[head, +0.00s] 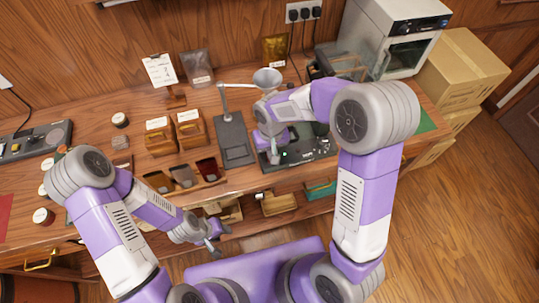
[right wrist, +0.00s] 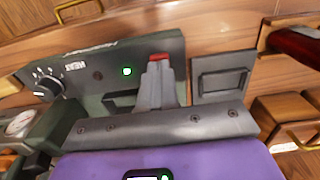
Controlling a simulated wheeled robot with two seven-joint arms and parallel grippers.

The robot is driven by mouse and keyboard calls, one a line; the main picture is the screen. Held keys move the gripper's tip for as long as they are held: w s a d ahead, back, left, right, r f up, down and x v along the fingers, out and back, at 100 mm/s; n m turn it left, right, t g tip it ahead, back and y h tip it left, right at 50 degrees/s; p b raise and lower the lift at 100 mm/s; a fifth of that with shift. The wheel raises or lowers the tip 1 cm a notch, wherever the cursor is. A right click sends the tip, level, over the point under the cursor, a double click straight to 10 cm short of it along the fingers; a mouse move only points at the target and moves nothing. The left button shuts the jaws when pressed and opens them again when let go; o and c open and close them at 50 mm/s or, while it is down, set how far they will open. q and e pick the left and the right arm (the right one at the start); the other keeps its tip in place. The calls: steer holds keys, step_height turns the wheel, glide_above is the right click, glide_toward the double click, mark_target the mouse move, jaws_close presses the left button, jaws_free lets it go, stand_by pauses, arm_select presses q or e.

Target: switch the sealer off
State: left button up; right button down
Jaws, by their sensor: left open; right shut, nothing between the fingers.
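The sealer (head: 312,149) is a dark machine on the bench under my right arm. In the right wrist view its front panel (right wrist: 85,58) carries a HEAT dial (right wrist: 47,82), a lit green lamp (right wrist: 127,71) and a red switch (right wrist: 160,57). My right gripper (right wrist: 158,72) is shut and empty, with its tips right at the red switch, covering part of it. I cannot tell whether they touch. In the head view my right gripper (head: 273,157) is at the sealer's front left. My left gripper (head: 213,240) is open and empty, low before the bench.
A grey scale-like stand (head: 234,140) with a funnel (head: 267,78) is left of the sealer. Wooden boxes (head: 160,140) and a tray of dark samples (head: 182,178) lie further left. An oven (head: 405,50) and cardboard boxes (head: 462,68) stand at the right.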

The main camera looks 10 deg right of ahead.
steer(key=shift+f+b, duration=0.8)
steer(key=shift+f, duration=0.2)
stand_by(0.8)
steer(key=shift+r, duration=0.2)
steer(key=shift+r+p, duration=2.75)
steer(key=shift+r, duration=0.65)
steer(key=shift+f, duration=0.1)
